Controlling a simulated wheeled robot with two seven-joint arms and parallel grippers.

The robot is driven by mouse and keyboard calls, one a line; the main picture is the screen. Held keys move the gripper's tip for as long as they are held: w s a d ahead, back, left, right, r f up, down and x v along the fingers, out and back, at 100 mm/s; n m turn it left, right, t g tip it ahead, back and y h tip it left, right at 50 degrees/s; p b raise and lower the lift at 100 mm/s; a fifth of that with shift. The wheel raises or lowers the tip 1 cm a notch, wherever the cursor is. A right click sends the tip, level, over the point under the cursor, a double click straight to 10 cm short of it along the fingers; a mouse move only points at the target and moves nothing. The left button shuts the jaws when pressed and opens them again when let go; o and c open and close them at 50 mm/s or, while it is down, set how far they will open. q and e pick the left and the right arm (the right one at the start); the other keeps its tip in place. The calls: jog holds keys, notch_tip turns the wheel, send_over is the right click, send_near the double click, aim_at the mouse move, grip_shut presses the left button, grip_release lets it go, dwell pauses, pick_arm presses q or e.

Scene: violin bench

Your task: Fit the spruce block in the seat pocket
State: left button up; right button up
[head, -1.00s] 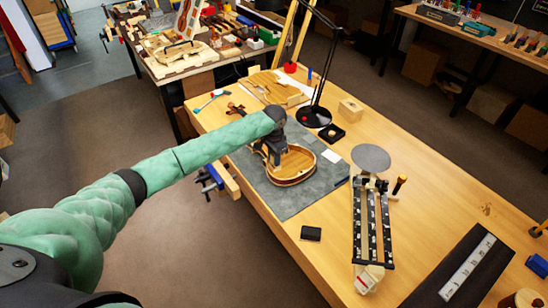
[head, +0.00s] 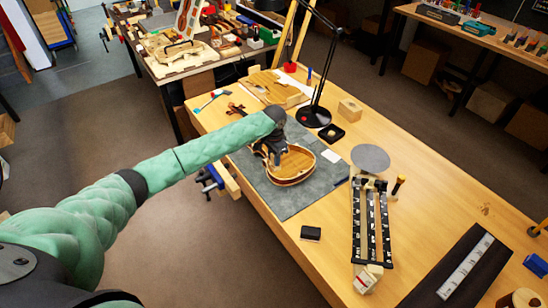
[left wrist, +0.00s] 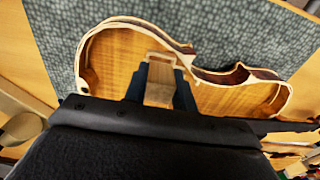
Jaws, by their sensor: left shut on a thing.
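The open violin body (head: 297,164) lies on a grey mat (head: 287,201) on the bench, its hollow inside facing up. It also shows in the left wrist view (left wrist: 115,64), with its pale rim linings. My left gripper (left wrist: 160,88) is shut on a small pale wooden block, the spruce block (left wrist: 159,94), and holds it over the body's inside near the upper rim. Whether the block touches the rim or the floor of the body cannot be told. The seat pocket cannot be made out. In the head view the left gripper (head: 271,152) hides part of the body. My right gripper is not in view.
A black desk lamp (head: 314,116) stands behind the mat. A dark box (head: 311,233) and a slotted rack (head: 372,225) sit toward the front.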

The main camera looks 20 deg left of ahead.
pick_arm(q)
jog(key=shift+p, duration=0.45)
jog(key=shift+f, duration=0.8)
dwell(0.5)
jog(key=shift+r, duration=0.15)
jog(key=shift+r+p, duration=0.4)
jog(key=shift+p, duration=0.1)
jog(key=shift+p, duration=1.15)
dwell(1.7)
jog(key=shift+f, duration=0.5)
dwell(0.3)
jog(key=o, duration=1)
